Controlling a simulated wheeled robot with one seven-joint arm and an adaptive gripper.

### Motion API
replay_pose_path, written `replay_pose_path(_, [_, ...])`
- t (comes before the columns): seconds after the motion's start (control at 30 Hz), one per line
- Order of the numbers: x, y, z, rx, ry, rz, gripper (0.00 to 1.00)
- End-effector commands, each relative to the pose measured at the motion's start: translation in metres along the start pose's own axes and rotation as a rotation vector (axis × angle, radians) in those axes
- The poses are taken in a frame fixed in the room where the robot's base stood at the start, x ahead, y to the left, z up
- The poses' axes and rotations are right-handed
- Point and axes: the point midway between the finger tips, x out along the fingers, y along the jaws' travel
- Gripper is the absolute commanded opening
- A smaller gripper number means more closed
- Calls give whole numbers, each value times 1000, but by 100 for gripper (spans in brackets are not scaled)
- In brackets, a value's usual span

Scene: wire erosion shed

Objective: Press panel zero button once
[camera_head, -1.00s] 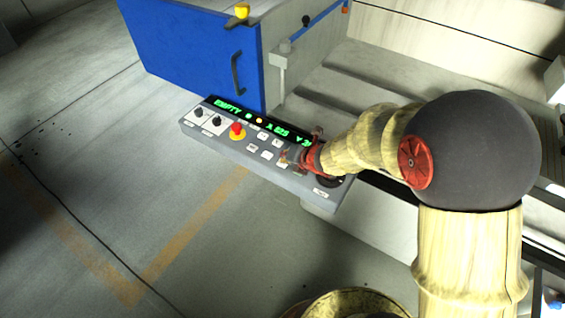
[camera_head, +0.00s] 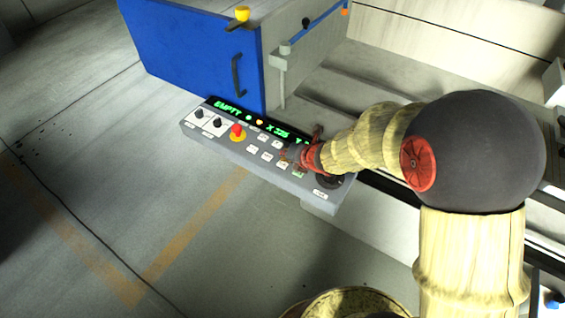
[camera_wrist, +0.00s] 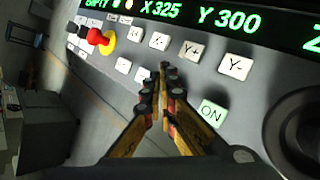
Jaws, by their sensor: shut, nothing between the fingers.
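The control panel (camera_head: 215,133) carries a green display (camera_wrist: 215,16) reading EMPTY, X 325 and Y 300, with a partly cut-off Z at the edge. My gripper (camera_wrist: 166,68) is shut and empty, its tips over the button area; I cannot tell whether they touch. In the wrist view the Y+ button (camera_wrist: 190,49) and Y- button (camera_wrist: 235,66) are just right of the tips. Two small white buttons (camera_wrist: 123,65) (camera_wrist: 142,74) lie left of them, labels unreadable. No button legibly reads zero; the fingers hide part of the panel. In the head view my gripper (camera_head: 287,156) covers some buttons.
A red emergency stop (camera_wrist: 97,37) on a yellow base sits left of the buttons, near black knobs (camera_head: 217,122). A green ON button (camera_wrist: 211,112) is right of my fingers, with a dark round dial (camera_wrist: 295,125) beyond.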

Motion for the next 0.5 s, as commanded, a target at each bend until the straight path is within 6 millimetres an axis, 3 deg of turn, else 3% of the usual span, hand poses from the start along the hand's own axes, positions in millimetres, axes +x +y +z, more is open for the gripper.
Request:
replay_pose_path(0.23, [-2,2,2,0,0,0,0])
replay_pose_path(0.5, [-19,14,14,0,-1,0,0])
